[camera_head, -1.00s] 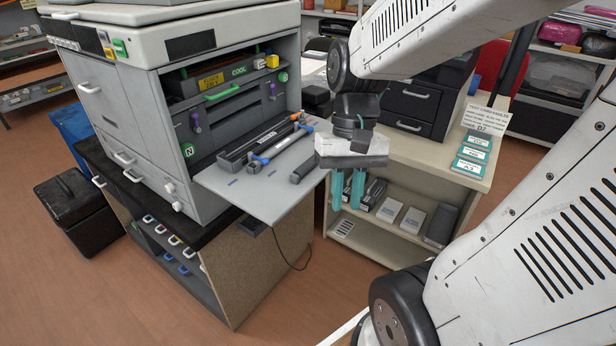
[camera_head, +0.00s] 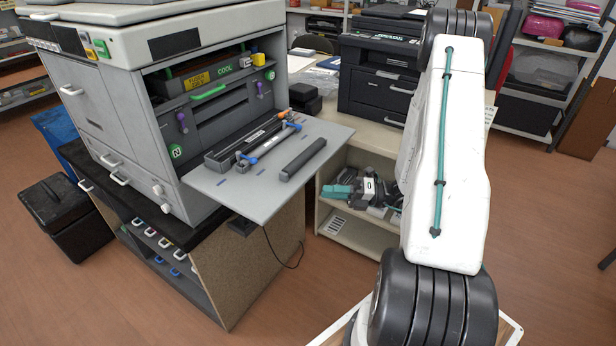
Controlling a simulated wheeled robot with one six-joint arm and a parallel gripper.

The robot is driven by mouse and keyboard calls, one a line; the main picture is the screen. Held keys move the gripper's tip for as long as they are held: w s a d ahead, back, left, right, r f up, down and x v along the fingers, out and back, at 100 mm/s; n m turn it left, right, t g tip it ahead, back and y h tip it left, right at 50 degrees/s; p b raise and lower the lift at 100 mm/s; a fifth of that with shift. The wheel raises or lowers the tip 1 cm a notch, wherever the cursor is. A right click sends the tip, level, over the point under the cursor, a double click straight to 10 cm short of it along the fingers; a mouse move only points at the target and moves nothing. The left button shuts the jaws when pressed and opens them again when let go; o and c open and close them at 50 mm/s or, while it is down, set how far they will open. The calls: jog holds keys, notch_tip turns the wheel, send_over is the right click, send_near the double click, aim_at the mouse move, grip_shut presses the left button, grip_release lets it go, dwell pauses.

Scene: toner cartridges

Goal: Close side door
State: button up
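The side door (camera_head: 225,189) of the grey printer (camera_head: 110,110) is folded down flat like a shelf, leaving the bay (camera_head: 215,105) open. A long dark toner unit (camera_head: 238,148), a roller with blue ends (camera_head: 268,141) and a loose dark bar (camera_head: 303,158) lie on the door. My gripper (camera_head: 336,191) is right of the door and lower in the picture, in front of the beige cabinet's shelf. Its teal fingers point left and appear apart from the door. They are small and overlap, so their opening is unclear. My arm hides part of the cabinet.
A black printer (camera_head: 378,80) stands on the beige cabinet (camera_head: 335,160) at the right. A cable (camera_head: 272,250) hangs below the door beside the speckled stand (camera_head: 245,270). A black bin (camera_head: 65,215) is at the left. Open floor lies in front.

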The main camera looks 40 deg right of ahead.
aim_at(309, 176)
jog(key=w+m+t, duration=0.1)
jog(key=w+m, duration=0.1)
jog(key=w+a+r+m+t, duration=0.1)
jog(key=w, duration=0.2)
jog(key=w+a+m+h, duration=0.1)
jog(key=w+m, duration=0.1)
jog(key=w, duration=0.1)
jog(key=shift+a+r+m+t, duration=0.15)
jog(key=shift+r+m+t, duration=0.15)
jog(key=shift+r+t, duration=0.1)
jog(key=shift+c, duration=0.3)
grip_shut()
